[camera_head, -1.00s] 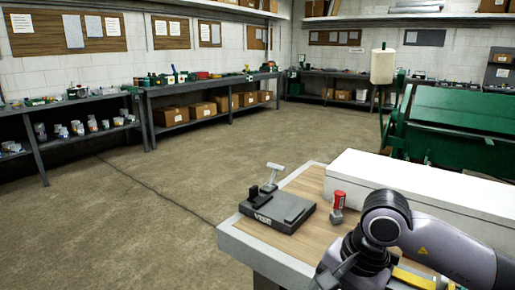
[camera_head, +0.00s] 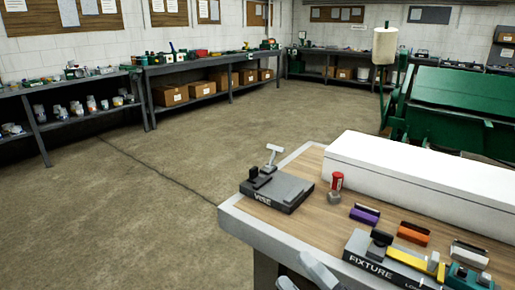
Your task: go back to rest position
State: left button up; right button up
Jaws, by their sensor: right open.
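My right gripper (camera_head: 300,273) shows only in part at the bottom edge of the head view, as two grey finger pieces with a gap between them. It is open, and nothing shows between the fingers. It is in front of the workbench (camera_head: 240,226), left of the block marked FIXTURE (camera_head: 374,268). The rest of the right arm is out of the picture. My left gripper is not in view.
The bench holds a vise block (camera_head: 278,192), a red-capped item (camera_head: 336,186), a long white box (camera_head: 400,176), purple (camera_head: 364,214) and orange (camera_head: 413,232) pieces and a yellow bar (camera_head: 416,262). Open floor (camera_head: 150,200) lies left.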

jog(key=s+d+f+m+g+h, duration=0.2)
jog(key=s+d+f+m+h, duration=0.2)
jog(key=f+m, duration=0.2)
jog(key=s+d+f+m+g+h, duration=0.2)
jog(key=s+d+f+m+h, duration=0.2)
jog(key=f+m, duration=0.3)
jog(key=s+d+f+m+g+h, duration=0.1)
jog(key=s+d+f+m+h, duration=0.3)
jog(key=f+m, duration=0.3)
notch_tip(320, 180, down, 4)
jog(key=shift+s+d+g+p, duration=0.4)
jog(key=shift+s+d, duration=0.05)
jog(key=shift+s, duration=0.05)
